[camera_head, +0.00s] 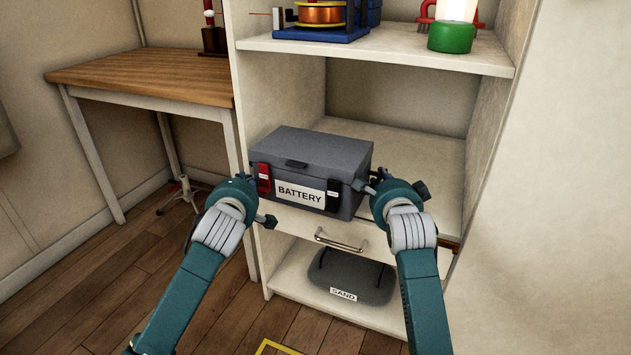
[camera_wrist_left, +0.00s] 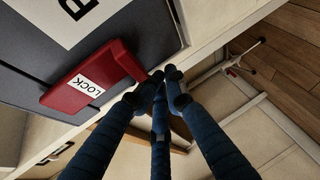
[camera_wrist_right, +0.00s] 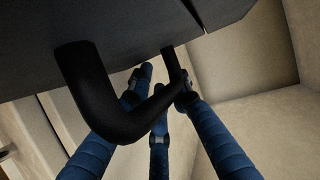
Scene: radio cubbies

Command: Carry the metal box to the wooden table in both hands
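The metal box (camera_head: 323,152) is dark grey, with a white BATTERY label (camera_head: 300,191) and red and black latches. It sits upright on the cubby's middle shelf, above a drawer. My left gripper (camera_head: 255,199) is open at the box's front left corner, near the red latch (camera_wrist_left: 94,82); its fingers look empty. My right gripper (camera_head: 388,184) is open by the box's right side, with its fingers close around the black side handle (camera_wrist_right: 98,95); whether they touch is unclear. The wooden table (camera_head: 150,77) stands at the back left.
A white cubby unit (camera_head: 400,50) surrounds the box. Its upper shelf holds a copper coil device (camera_head: 320,14) and a green-based lamp (camera_head: 451,37). A SAND bag (camera_head: 352,277) lies below the drawer (camera_head: 318,232). A red-topped device (camera_head: 212,38) stands on the table; its left part is clear.

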